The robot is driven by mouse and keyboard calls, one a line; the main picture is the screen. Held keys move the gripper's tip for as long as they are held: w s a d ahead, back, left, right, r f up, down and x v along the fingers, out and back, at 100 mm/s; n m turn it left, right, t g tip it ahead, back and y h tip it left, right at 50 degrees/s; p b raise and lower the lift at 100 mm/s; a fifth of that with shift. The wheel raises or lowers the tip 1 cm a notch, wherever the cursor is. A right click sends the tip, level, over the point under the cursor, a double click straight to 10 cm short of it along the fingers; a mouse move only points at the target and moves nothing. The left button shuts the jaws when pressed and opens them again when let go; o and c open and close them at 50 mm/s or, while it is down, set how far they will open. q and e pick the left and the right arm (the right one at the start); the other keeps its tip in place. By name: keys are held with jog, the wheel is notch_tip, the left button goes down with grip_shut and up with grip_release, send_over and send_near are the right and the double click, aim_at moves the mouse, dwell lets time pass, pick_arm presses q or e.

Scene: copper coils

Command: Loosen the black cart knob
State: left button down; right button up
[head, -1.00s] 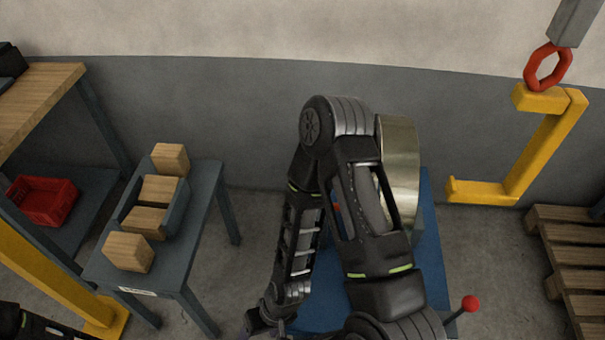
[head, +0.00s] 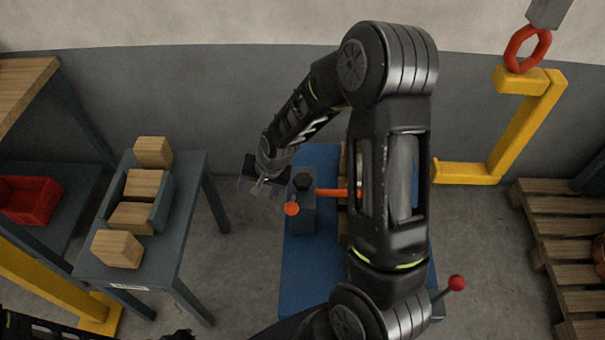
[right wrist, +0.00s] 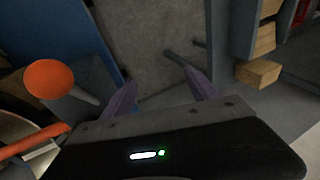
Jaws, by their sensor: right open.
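The black cart knob (head: 303,181) sits on top of a grey block (head: 302,215) on the blue cart (head: 300,265). An orange ball (head: 291,209) on a short lever stands at the block's front; an orange ball also shows in the right wrist view (right wrist: 50,78). An orange bar (head: 333,192) runs right from the block. My right gripper (head: 258,187) is open and empty, just left of the knob and apart from it. Its spread fingers (right wrist: 160,92) have only floor between them in the wrist view. Dark parts of my left arm show at the bottom left; its jaws are unclear.
A grey table (head: 172,235) with several wooden blocks stands to the left. A red crate (head: 30,200) sits on a shelf further left. A red-tipped lever (head: 456,283) sticks out at the cart's right.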

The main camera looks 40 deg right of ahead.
aim_at(303, 179)
jog(key=s+d+r+m+g, duration=0.1)
jog(key=d+r+m, duration=0.2)
jog(key=s+d+r+m+g+h, duration=0.1)
jog(key=s+d+r+m, duration=0.1)
jog(key=d+r+m, duration=0.1)
jog(key=s+d+r+m+g, duration=0.1)
jog(key=d+r+m, duration=0.2)
jog(key=d+m, duration=0.2)
jog(key=shift+s+r+h, duration=0.15)
jog(key=shift+s+h, duration=0.05)
jog(key=shift+h, duration=0.1)
jog(key=shift+s+d+m+g, duration=0.1)
jog(key=shift+s+m+g, duration=0.2)
jog(key=shift+g, duration=0.1)
notch_tip(303, 179, down, 8)
jog(key=shift+r+p, duration=0.1)
jog(key=shift+p, duration=0.2)
jog(key=c, duration=1.4)
